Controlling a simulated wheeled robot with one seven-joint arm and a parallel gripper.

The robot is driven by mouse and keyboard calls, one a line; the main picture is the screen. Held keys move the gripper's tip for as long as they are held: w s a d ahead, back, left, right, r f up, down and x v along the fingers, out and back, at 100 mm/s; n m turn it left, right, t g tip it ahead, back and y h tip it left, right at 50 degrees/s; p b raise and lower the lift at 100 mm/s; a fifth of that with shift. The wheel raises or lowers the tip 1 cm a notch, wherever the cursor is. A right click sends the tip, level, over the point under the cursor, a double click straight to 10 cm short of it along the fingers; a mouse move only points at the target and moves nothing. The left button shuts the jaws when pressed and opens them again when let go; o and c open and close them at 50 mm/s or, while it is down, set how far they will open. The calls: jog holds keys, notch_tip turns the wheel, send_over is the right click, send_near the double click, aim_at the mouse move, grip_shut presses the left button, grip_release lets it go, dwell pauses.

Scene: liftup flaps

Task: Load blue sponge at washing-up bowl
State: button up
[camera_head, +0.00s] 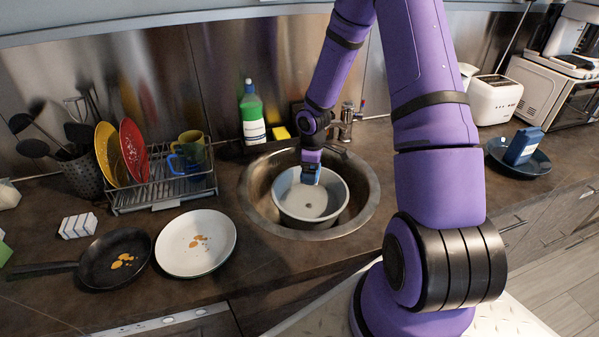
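The washing-up bowl (333,213) is a round, pale grey bowl standing in the round metal sink. My gripper (311,178) points down into the bowl's back part, near its back rim. The blue sponge (309,176) shows as a small blue patch at the fingertips, and the gripper looks shut on it. The fingers hide most of the sponge. Whether it touches the bowl's inside cannot be told. The bowl's floor looks pale, with a small dark spot in its middle.
A green bottle (252,117) and yellow sponge (281,133) stand behind left. A dish rack (165,190), white plate (190,265) and frying pan (110,275) are left. A blue box (522,146) lies on a dark plate right.

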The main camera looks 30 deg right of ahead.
jog(key=shift+f, duration=4.5)
jog(key=shift+r, duration=3.55)
jog(key=shift+r, duration=2.05)
